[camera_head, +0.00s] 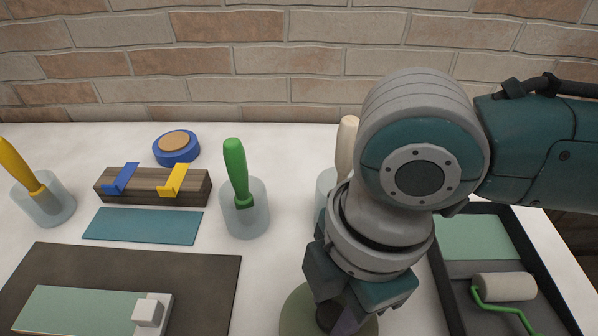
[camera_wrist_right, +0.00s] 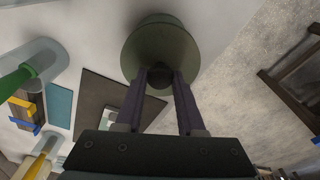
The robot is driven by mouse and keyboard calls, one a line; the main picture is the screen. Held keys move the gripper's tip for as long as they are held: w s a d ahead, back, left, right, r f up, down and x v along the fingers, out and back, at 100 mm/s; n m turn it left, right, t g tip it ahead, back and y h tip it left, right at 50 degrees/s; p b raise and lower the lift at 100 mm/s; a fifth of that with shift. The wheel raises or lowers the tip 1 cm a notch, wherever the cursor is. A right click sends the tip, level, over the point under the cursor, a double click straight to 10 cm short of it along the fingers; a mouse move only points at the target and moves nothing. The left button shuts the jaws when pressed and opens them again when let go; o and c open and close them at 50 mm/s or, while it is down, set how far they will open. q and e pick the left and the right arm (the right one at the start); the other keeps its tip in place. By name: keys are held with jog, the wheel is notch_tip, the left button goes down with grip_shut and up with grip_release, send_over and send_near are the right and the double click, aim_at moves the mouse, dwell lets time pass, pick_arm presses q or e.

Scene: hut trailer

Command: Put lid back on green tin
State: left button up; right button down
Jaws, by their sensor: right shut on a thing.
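A round olive-green lid (camera_head: 297,311) with a dark knob shows at the bottom of the head view, partly covered by my right gripper (camera_head: 340,318). In the right wrist view the lid (camera_wrist_right: 160,45) fills the top middle. Its dark knob (camera_wrist_right: 156,78) sits between the two fingers of my right gripper (camera_wrist_right: 158,80), which is shut on it. The tin's body cannot be clearly told apart from the lid, so I cannot tell whether the lid rests on it. My left gripper is not in view.
A dark paint tray (camera_head: 450,290) with a roller (camera_head: 503,287) lies right of my arm. A cup (camera_head: 245,218) with a green-handled brush (camera_head: 235,165) stands left. A wooden block (camera_head: 150,190), blue tape roll (camera_head: 176,148) and dark mat (camera_head: 200,268) are further left.

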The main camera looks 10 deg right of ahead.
grip_release()
dwell(0.6)
jog(key=shift+r+p, duration=0.4)
jog(key=shift+p, duration=0.05)
notch_tip(320, 180, up, 6)
jog(key=p, duration=0.7)
jog(key=shift+r, duration=0.1)
jog(key=shift+c, duration=0.4)
